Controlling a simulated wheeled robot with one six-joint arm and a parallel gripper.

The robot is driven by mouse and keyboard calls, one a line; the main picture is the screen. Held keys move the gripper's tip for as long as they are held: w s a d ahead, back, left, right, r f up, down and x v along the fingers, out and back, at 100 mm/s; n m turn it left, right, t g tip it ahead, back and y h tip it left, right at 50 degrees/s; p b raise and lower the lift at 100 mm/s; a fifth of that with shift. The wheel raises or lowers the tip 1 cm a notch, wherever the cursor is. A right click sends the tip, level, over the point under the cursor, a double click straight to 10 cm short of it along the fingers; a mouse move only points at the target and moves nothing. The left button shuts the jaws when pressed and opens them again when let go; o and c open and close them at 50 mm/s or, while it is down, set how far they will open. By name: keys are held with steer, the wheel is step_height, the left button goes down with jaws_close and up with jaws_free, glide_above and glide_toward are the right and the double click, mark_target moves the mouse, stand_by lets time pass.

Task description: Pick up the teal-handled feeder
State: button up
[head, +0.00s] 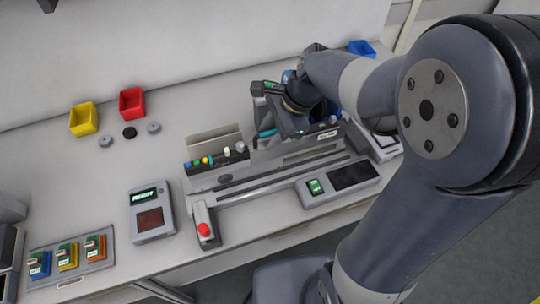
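A teal handle (265,134) shows beside the upright grey plates of the bench device, just left of and below my gripper. I take it as part of the teal-handled feeder, whose body is mostly hidden. My gripper (289,128) points down over the middle of the device, close to the teal handle. Its fingertips are not clear, so I cannot tell whether they are open or touching the handle. The long grey device (245,190) holds several coloured knobs at its left end and has a red button (204,230) at the front.
A yellow bin (84,119), a red bin (132,102) and small round pucks stand at the back left. A blue bin (361,47) is at the back right. A display box (151,212) and a tray (67,266) with coloured modules lie front left. The bench's left middle is clear.

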jaws_close()
stand_by(0.3)
steer(key=shift+r, duration=0.15)
step_height(320, 180, up, 10)
stand_by(0.7)
steer(key=shift+a, duration=0.15)
